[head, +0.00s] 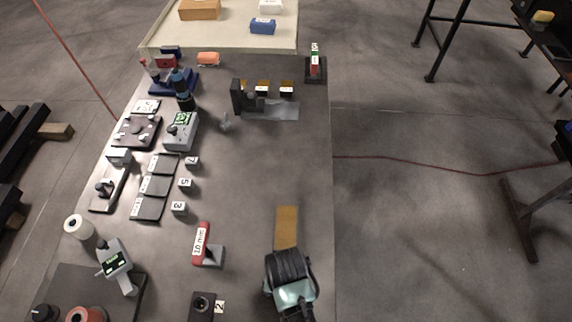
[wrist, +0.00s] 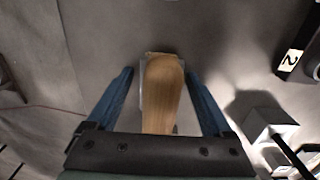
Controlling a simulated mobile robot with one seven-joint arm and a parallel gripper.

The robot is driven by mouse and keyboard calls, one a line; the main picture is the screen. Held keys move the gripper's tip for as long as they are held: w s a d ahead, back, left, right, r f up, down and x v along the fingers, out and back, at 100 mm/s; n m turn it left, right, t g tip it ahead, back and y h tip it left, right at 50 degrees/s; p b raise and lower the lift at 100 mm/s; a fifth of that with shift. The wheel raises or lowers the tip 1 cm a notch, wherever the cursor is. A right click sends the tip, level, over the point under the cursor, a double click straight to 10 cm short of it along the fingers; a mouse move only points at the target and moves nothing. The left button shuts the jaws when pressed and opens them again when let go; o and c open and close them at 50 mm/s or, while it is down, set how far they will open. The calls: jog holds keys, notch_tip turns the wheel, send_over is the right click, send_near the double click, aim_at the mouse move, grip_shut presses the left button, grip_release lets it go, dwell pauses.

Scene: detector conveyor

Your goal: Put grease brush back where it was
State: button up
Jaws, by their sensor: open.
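The tan wooden piece that I take for the grease brush (head: 287,226) shows at the front right of the grey table, sticking out beyond my gripper on the far side. In the wrist view its rounded wooden end (wrist: 163,90) lies between my two fingers, with a pale grey edge showing around it. My gripper (head: 290,268) is over the table near its right edge. In the wrist view my gripper (wrist: 163,88) is open, with a gap on each side of the wood. My gripper hides the brush's near part in the head view.
A red block marked 10 mm (head: 202,243) on a grey base stands left of my gripper. A dark block marked 2 (head: 203,305) is at the front. Numbered cubes, dark plates and devices fill the left side. The table's middle right is clear.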

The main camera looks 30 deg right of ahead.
notch_tip(320, 180, up, 12)
jog(key=shift+r+b, duration=0.1)
jog(key=shift+b, duration=0.25)
jog(key=w+a+r+n+t+h, duration=0.1)
jog(key=w+a+r+n+t, duration=0.1)
jog(key=w+r+t, duration=0.95)
jog(key=w+a+r+n+t, duration=0.1)
jog(key=w+r, duration=0.4)
jog(key=r, duration=0.4)
jog(key=w+r+t, duration=0.2)
jog(key=w+r, duration=0.4)
jog(key=r, duration=0.3)
notch_tip(320, 180, up, 17)
jog(key=s+a+n+t, duration=0.1)
jog(key=a+t, duration=0.2)
jog(key=t, duration=0.2)
jog(key=s+a+r+n+t, duration=0.1)
jog(key=s+r+t, duration=0.3)
jog(key=r, duration=0.4)
jog(key=s+a+r+n+t, duration=0.1)
jog(key=s+r+t, duration=0.3)
jog(key=r, duration=0.5)
jog(key=shift+s+a+r+n+y, duration=0.35)
jog(key=shift+s+a, duration=0.25)
jog(key=shift+s, duration=0.65)
jog(key=shift+f, duration=0.2)
